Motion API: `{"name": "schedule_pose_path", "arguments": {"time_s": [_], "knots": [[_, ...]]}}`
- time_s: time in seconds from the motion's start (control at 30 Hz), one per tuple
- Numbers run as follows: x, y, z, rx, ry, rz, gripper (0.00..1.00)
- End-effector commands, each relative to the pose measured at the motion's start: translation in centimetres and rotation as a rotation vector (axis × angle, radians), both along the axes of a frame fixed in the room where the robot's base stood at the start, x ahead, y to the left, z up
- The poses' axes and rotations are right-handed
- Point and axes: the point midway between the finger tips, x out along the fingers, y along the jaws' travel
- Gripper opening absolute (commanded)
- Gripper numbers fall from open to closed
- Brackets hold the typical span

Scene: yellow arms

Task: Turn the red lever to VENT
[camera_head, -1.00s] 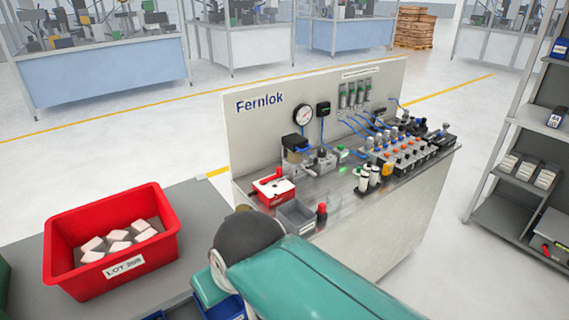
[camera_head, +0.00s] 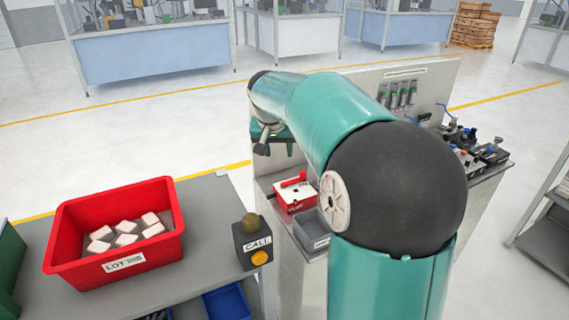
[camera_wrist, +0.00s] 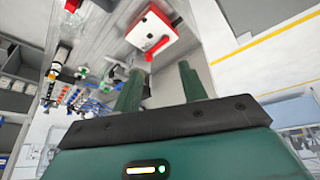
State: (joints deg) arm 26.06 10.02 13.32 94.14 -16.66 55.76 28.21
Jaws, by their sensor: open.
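The red lever (camera_head: 293,181) sits on top of a red and white box (camera_head: 296,197) on the bench, in the head view just left of my arm's dark joint. In the wrist view the lever (camera_wrist: 158,47) shows at the edge of the white-topped box (camera_wrist: 150,30), beyond my fingertips. My gripper (camera_wrist: 158,76) is open, with two green fingers apart and nothing between them. In the head view the gripper (camera_head: 262,146) hangs above and left of the box, apart from it. The label lettering is too small to read.
A grey bin (camera_head: 312,231) stands beside the box. A CALL button box (camera_head: 252,243) and a red tote (camera_head: 115,235) with pale blocks are on the left table. Fittings and valves (camera_head: 470,145) fill the bench's far right. A back panel (camera_head: 425,80) rises behind.

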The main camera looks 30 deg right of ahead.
Motion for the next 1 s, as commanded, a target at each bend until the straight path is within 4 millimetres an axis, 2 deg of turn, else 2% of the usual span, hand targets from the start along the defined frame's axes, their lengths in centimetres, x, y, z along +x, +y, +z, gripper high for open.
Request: {"name": "schedule_pose_path", "arguments": {"time_s": [0.03,0.1,0.2,0.3,0.57,1.0], "knots": [[1.5,-2.2,-1.1,0.013,0.002,-0.047,0.42],[3.1,-4.5,-2.3,0.026,-0.001,-0.102,0.42],[4.8,-7.2,-3.7,0.043,-0.009,-0.166,0.42],[5.7,-9.0,-4.6,0.053,-0.015,-0.207,0.42],[6.4,-10.4,-6.5,0.059,-0.017,-0.231,0.42],[8.6,-13.0,-14.3,0.059,-0.016,-0.228,0.42]]}}
